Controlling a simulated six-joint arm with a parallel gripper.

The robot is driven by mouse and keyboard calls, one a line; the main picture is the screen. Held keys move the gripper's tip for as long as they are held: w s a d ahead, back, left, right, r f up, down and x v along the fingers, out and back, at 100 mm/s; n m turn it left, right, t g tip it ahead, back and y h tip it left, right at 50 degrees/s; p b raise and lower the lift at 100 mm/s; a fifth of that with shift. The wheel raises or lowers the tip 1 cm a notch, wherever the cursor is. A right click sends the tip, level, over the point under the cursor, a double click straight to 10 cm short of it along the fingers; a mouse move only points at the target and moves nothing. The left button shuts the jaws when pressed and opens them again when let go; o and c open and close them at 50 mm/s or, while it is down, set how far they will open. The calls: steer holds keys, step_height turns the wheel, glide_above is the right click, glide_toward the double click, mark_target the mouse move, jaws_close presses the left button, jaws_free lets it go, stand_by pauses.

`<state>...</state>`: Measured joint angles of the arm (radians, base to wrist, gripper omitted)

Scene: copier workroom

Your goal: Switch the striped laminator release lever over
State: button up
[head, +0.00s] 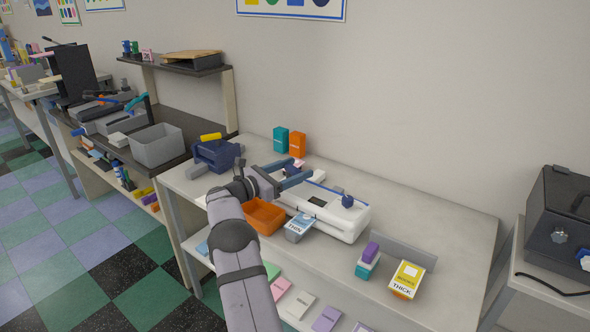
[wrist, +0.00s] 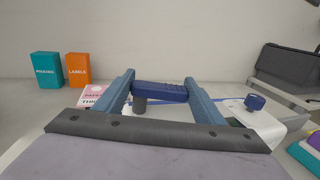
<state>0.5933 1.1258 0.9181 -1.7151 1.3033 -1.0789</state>
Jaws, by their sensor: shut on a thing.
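The white laminator (head: 348,222) stands on the grey table in the head view, right of my gripper (head: 301,170). Part of its white body (wrist: 262,124) shows in the wrist view. My gripper (wrist: 160,84) is shut on a dark blue lever handle (wrist: 160,92) with ridges across it, one finger at each end. A short grey post (wrist: 139,106) shows under the handle. In the head view my fingers largely hide the lever. Its exact tilt is hard to tell.
An orange tray (head: 262,216) and a dark blue device (head: 215,155) stand left of the laminator. A blue knob (head: 348,201) is at its right end. Teal (head: 281,140) and orange (head: 298,145) boxes stand behind. The table's back right is clear.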

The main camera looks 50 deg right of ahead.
steer(key=shift+w+a+r+m+g+y, duration=0.15)
steer(key=shift+m+g, duration=0.15)
steer(key=shift+g, duration=0.15)
steer(key=shift+s+r+m+g+y, duration=0.15)
steer(key=shift+m+g, duration=0.15)
steer(key=shift+g, duration=0.15)
steer(key=o, duration=1.1)
steer(key=shift+w+f, duration=0.1)
steer(key=shift+c, duration=0.2)
steer(key=shift+f, duration=0.1)
steer(key=shift+a, duration=0.1)
steer(key=shift+b+v, duration=0.35)
steer(key=shift+v, duration=3.2)
